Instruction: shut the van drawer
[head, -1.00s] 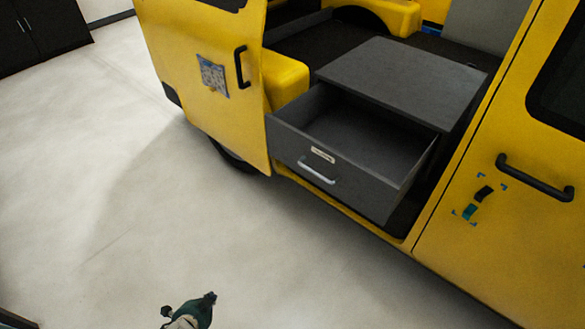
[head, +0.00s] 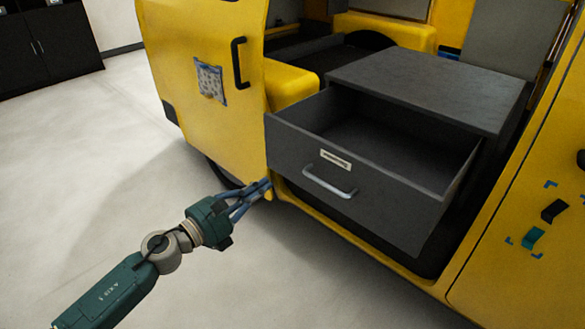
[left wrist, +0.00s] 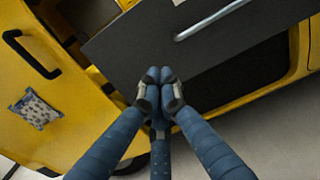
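The grey van drawer (head: 360,185) is pulled out of its cabinet and looks empty inside. Its front carries a silver handle (head: 329,184) and a small label. In the left wrist view the drawer front (left wrist: 122,50) lies just beyond my fingertips, with the handle (left wrist: 212,20) up and to the right. My left gripper (head: 266,187) has its blue fingers drawn together at the tips with nothing between them. It is near the drawer front's lower left corner, left of and below the handle. I cannot tell whether it touches the drawer. My right gripper is in neither view.
The yellow van's open door (head: 205,75) with a black handle (head: 239,63) stands left of the drawer. A yellow panel (head: 530,205) with dark and teal pieces is on the right. Black cabinets (head: 50,45) stand far left. The pale floor (head: 100,150) is clear.

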